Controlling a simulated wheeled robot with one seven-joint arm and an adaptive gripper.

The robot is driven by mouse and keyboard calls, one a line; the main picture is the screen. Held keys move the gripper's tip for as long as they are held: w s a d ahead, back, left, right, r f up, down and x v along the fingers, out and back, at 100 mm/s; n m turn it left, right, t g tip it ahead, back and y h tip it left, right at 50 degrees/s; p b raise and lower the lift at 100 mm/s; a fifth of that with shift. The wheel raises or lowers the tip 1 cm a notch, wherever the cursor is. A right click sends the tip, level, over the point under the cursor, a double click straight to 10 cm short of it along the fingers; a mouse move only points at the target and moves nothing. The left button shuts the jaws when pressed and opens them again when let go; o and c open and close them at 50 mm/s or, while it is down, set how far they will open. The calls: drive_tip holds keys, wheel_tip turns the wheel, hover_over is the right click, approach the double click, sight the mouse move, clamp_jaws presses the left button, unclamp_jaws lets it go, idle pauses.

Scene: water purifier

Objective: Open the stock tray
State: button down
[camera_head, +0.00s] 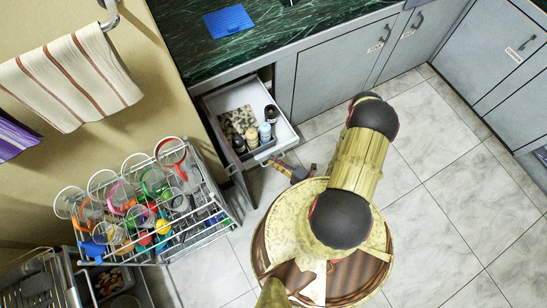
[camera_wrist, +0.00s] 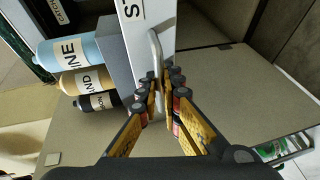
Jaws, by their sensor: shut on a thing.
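The stock tray (camera_head: 237,98) is a white drawer pulled out from under the counter in the head view. It holds several small bottles and a speckled patch. In the wrist view its white front (camera_wrist: 132,40) shows a label cut off after "ST" and a pale bar handle (camera_wrist: 156,48). My gripper (camera_wrist: 170,84) is shut on the handle, with a finger on each side of it.
A grey cabinet door (camera_head: 243,187) stands open below the tray. A wire rack of glasses and cups (camera_head: 140,210) stands at the left. A blue cloth (camera_head: 228,21) lies on the green counter (camera_head: 300,32). Tiled floor (camera_head: 450,180) is clear at the right.

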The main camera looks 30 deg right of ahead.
drive_tip(key=shift+s, duration=0.1)
idle(0.3)
drive_tip(key=c, duration=2)
unclamp_jaws()
drive_tip(key=shift+o, duration=0.2)
drive_tip(key=v, duration=1.2)
